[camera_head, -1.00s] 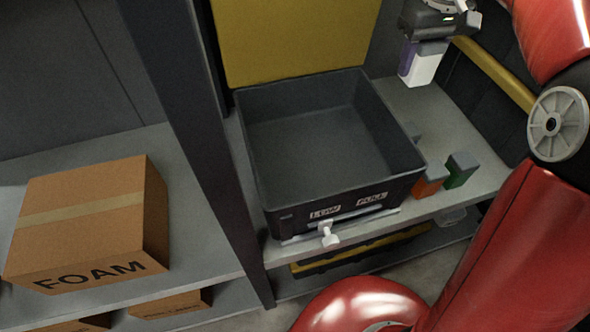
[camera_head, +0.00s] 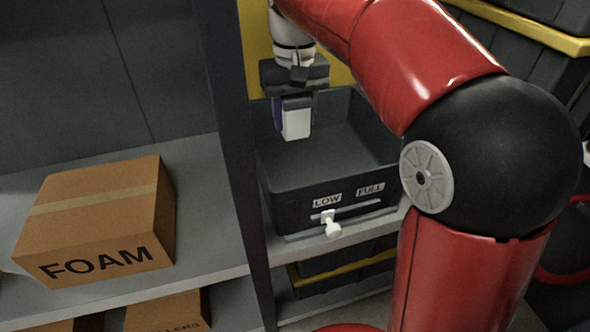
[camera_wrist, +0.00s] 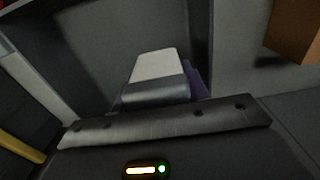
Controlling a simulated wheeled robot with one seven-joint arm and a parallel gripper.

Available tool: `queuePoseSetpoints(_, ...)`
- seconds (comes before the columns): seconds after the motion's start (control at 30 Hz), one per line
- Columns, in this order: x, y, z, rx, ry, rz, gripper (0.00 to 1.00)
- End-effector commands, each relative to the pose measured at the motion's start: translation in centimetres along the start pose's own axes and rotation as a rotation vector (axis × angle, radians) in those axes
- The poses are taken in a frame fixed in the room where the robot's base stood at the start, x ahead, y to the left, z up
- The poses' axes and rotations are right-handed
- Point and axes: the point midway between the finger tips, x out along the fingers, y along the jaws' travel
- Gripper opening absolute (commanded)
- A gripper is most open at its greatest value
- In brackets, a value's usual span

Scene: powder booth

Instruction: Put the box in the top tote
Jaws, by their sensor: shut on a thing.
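A FOAM carton (camera_head: 100,222) stands on the shelf at left, beyond a dark upright post (camera_head: 238,170). A lower tote with a yellow edge (camera_head: 345,270) sits beneath. A white slider knob (camera_head: 331,226) juts from the top tote's front. A yellow panel (camera_head: 256,50) stands behind.

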Motion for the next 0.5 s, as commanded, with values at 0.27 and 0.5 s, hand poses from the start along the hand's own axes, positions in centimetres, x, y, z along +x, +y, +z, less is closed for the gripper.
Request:
queuePoseSetpoints(0.27,6.9,0.0,0.1,0.000,-0.002,0.000,0.20)
queuePoseSetpoints(0.5,8.6,0.0,0.0,-0.001,0.000,0.000,0.20)
